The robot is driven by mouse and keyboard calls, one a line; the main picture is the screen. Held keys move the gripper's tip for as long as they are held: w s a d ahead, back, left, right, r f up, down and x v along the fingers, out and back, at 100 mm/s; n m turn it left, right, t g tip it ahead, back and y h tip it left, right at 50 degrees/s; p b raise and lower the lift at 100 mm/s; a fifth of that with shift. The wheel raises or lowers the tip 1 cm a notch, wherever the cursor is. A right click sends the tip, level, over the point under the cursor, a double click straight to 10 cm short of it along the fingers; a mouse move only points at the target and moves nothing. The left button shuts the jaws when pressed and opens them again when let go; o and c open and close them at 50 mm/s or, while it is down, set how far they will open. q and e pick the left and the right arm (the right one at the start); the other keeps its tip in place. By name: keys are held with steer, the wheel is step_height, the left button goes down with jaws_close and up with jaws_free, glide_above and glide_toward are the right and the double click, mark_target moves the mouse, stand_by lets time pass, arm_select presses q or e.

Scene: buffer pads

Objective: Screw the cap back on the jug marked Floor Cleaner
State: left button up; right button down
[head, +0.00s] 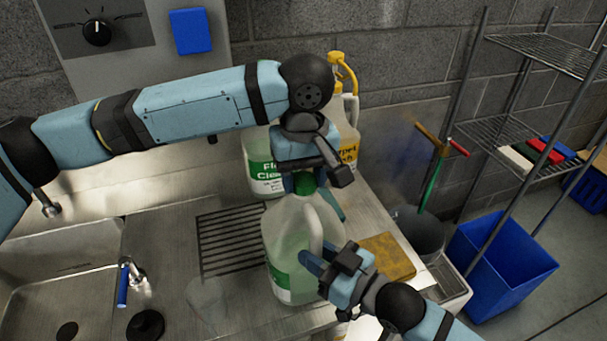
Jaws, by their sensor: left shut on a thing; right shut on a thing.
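A translucent jug (287,238) with a white handle and a green label stands upright at the front edge of the drainboard; its label text is not readable from here. A green cap (304,184) is at the jug's mouth. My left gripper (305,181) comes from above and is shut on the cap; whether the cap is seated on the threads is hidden. My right gripper (316,268) is shut on the jug at its right side, by the handle. Behind stands another jug (260,163) whose green label reads partly "Fl... Clean...".
A jug with a yellow pump (347,130) stands at the back. A tan sponge or pad (386,256) lies right of the front jug. A clear cup (205,298) is at left, near the sink (60,270). Blue bins (505,262) and a wire rack (500,130) are at right.

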arm_select(q)
steer(key=m, duration=0.7)
steer(key=shift+m, duration=0.3)
steer(key=m, duration=1.2)
steer(key=shift+m, duration=0.3)
steer(key=m, duration=0.7)
steer(key=o, duration=1.1)
step_height(320, 180, up, 12)
steer(key=shift+f, duration=0.1)
